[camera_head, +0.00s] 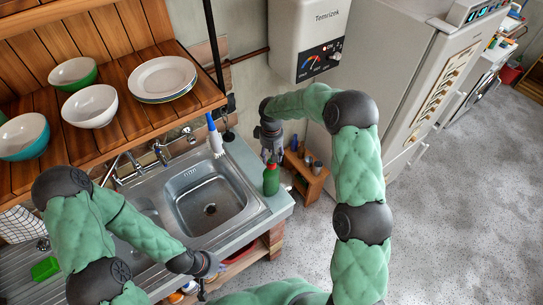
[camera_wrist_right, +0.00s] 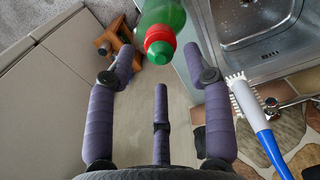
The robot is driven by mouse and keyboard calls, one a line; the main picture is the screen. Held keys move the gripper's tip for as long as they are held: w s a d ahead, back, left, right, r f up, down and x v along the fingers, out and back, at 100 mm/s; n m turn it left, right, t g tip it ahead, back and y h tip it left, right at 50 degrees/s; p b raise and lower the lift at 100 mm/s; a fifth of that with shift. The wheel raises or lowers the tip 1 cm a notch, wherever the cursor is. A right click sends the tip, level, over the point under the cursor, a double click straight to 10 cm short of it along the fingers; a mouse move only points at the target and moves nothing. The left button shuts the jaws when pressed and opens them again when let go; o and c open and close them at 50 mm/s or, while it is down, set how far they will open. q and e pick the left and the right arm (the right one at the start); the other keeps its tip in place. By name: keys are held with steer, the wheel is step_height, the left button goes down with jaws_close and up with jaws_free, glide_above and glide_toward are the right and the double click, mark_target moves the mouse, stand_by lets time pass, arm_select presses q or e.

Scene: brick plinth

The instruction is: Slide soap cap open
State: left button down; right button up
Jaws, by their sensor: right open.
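The green soap bottle (camera_head: 271,181) with a red cap (camera_head: 270,167) stands at the right front corner of the sink counter. In the right wrist view the bottle (camera_wrist_right: 165,14) and its red cap (camera_wrist_right: 160,42) show at the top, between the outer fingers and ahead of them. My right gripper (camera_head: 272,153) is open and empty just above the cap. Its three purple-grey fingers show spread in the wrist view (camera_wrist_right: 162,75). My left gripper (camera_head: 208,275) hangs at the front edge of the counter, away from the bottle; its fingers are too small to read.
A metal sink (camera_head: 208,196) lies left of the bottle. A blue-and-white brush (camera_head: 214,136) stands behind the sink. A wooden shelf (camera_head: 122,108) with bowls and plates overhangs at the left. A small wooden rack (camera_head: 308,175) and a fridge (camera_head: 385,75) are at the right.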

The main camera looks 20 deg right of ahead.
steer(key=shift+f, duration=1.2)
jaws_close()
